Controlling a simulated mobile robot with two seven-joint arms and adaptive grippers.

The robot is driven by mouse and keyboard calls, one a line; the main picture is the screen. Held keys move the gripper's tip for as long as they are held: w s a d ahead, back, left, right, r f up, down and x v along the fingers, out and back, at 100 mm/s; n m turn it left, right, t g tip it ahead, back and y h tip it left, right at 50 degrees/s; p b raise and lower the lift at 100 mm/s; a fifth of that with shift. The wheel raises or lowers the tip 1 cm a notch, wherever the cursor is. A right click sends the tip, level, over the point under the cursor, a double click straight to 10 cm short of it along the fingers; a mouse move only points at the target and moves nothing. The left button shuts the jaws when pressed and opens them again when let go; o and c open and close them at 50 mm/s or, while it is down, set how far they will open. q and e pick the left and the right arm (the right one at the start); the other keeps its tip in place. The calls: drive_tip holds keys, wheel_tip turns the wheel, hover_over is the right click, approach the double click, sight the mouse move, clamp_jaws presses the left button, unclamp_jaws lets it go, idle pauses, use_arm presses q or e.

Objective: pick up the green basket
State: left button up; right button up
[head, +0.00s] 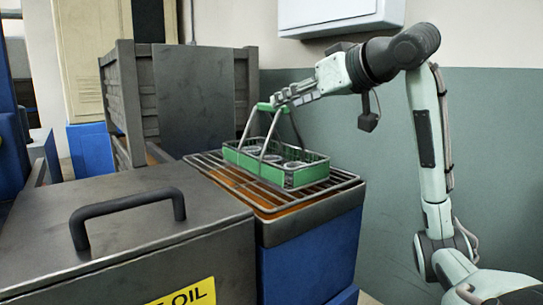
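The green basket (277,169) stands upright on a wire rack, with several round metal parts inside. Its handle (266,107) stands up, with grey side arms and a green grip on top. My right gripper (280,99) comes in from the right and its fingertips are at the green grip of the handle, seeming to touch it. The fingers overlap the grip, so I cannot tell whether they are closed around it. My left gripper is out of view.
The wire rack (335,184) tops a blue cabinet (312,255). A dark metal lid (150,225) with a raised handle (125,204) lies front left. A grey slatted crate (125,105) stands behind the rack. A green-and-white wall is close behind, with a white box (330,12) above.

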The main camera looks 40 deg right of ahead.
drive_tip(key=x, duration=0.7)
drive_tip(key=shift+w, duration=0.1)
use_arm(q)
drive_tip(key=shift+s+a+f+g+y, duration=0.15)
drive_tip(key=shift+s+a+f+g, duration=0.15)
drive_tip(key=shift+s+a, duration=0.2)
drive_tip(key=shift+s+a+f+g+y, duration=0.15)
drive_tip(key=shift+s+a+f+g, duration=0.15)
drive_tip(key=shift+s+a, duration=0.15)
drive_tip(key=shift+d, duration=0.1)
use_arm(e)
drive_tip(key=shift+c, duration=0.3)
clamp_jaws()
drive_tip(key=shift+r, duration=0.15)
